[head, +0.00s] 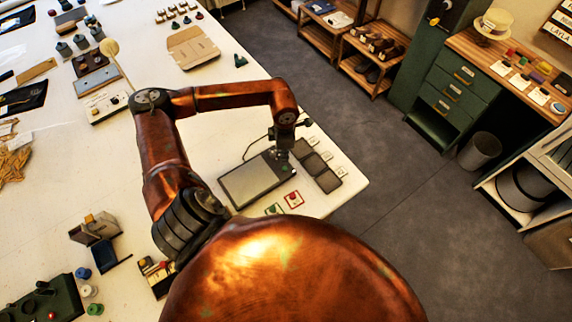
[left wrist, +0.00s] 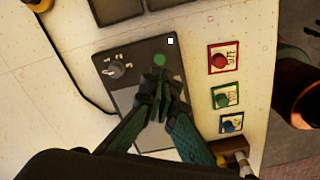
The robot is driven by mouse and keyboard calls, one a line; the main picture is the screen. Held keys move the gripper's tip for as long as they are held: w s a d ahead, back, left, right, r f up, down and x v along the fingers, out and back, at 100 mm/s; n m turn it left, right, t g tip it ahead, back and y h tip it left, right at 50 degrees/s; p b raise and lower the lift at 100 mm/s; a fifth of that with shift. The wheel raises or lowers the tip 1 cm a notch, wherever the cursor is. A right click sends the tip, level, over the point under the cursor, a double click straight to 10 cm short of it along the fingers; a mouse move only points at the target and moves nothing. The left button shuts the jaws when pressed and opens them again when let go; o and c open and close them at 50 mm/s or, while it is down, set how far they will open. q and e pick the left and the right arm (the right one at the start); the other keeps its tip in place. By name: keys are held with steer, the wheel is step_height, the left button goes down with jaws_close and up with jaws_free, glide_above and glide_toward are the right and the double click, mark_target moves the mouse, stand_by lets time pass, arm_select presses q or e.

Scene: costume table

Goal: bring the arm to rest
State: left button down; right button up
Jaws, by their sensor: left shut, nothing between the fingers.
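My left arm reaches in copper-coloured links over the white table (head: 215,130). My left gripper (head: 284,158) is above the dark end of a flat grey device (head: 250,183) near the table's corner. In the left wrist view the gripper's green fingers (left wrist: 158,92) are together with nothing between them. They are over the same device (left wrist: 130,47), close to its round green button (left wrist: 159,60); I cannot tell whether they touch it. A knob (left wrist: 115,69) stands to the left of the button. My right gripper is not in view.
Dark square pads (head: 314,164) lie beside the device. A red-button card (head: 293,199) and a green-button card (head: 273,209) lie in front of it. Several small containers and tools stand farther left. A green cabinet (head: 455,95) and grey bin (head: 480,150) stand across open floor.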

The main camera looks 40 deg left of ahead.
mark_target(285, 168)
arm_select(q)
steer(key=shift+f, duration=0.1)
steer(key=shift+f+b, duration=1.45)
steer(key=shift+f, duration=1.7)
steer(key=shift+r, duration=0.1)
